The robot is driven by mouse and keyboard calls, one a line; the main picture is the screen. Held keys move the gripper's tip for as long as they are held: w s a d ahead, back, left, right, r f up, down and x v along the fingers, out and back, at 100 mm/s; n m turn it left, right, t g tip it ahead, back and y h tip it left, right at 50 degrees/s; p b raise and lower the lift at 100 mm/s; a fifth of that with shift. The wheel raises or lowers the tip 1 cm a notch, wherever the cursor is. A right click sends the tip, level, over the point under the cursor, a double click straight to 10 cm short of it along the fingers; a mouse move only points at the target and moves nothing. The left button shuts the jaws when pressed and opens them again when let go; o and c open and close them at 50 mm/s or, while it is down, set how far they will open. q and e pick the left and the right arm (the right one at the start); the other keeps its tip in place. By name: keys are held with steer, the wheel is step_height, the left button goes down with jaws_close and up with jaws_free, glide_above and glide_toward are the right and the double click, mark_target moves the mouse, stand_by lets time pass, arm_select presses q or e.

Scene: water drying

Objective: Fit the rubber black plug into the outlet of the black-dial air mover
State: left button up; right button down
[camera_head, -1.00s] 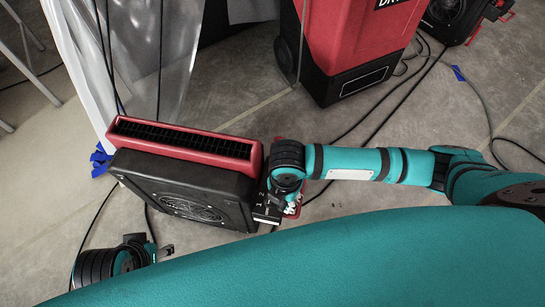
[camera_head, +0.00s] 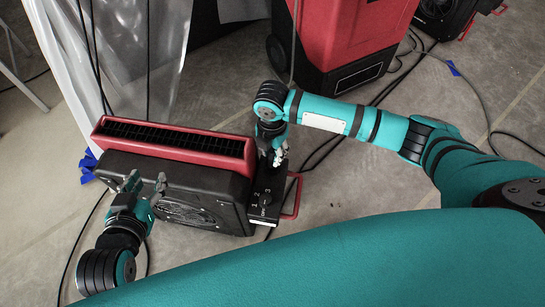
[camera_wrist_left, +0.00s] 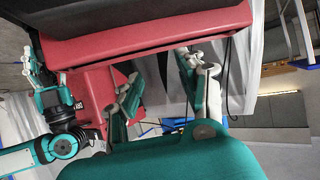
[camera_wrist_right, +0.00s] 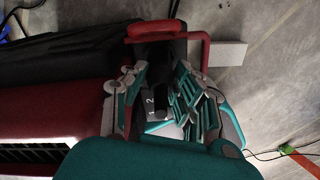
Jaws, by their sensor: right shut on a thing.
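The air mover is a red and black box (camera_head: 118,170) at the left of the head view, with a round fan grille facing me. Its black control panel with a numbered dial (camera_head: 264,203) is at its right end; the panel also shows in the right wrist view (camera_wrist_right: 152,102). My right gripper (camera_head: 278,157) is over the far end of this panel, shut on a dark thing, likely the black plug, mostly hidden by the fingers. I cannot make out the outlet.
A red handle bar (camera_head: 293,198) sticks out beside the panel. A tall red machine (camera_head: 345,45) stands behind, with cables on the floor to its right. Translucent plastic sheeting (camera_head: 135,55) hangs behind the air mover. Bare floor (camera_head: 370,185) lies to the right.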

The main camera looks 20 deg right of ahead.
step_height(320, 180, down, 2)
steer(key=shift+f+b, duration=0.25)
steer(key=shift+b, duration=0.2)
arm_select(q)
steer(key=w+r+t, duration=0.1)
steer(key=d+r+t, duration=0.1)
steer(key=r, duration=0.1)
steer(key=w+r+t+h, duration=0.1)
steer(key=shift+w+d+r, duration=0.2)
steer(key=shift+w+r, duration=0.1)
steer(key=shift+r, duration=0.05)
arm_select(e)
steer(key=shift+f, duration=0.1)
steer(key=c, duration=1.3)
jaws_free()
arm_select(q)
steer(key=shift+f, duration=0.1)
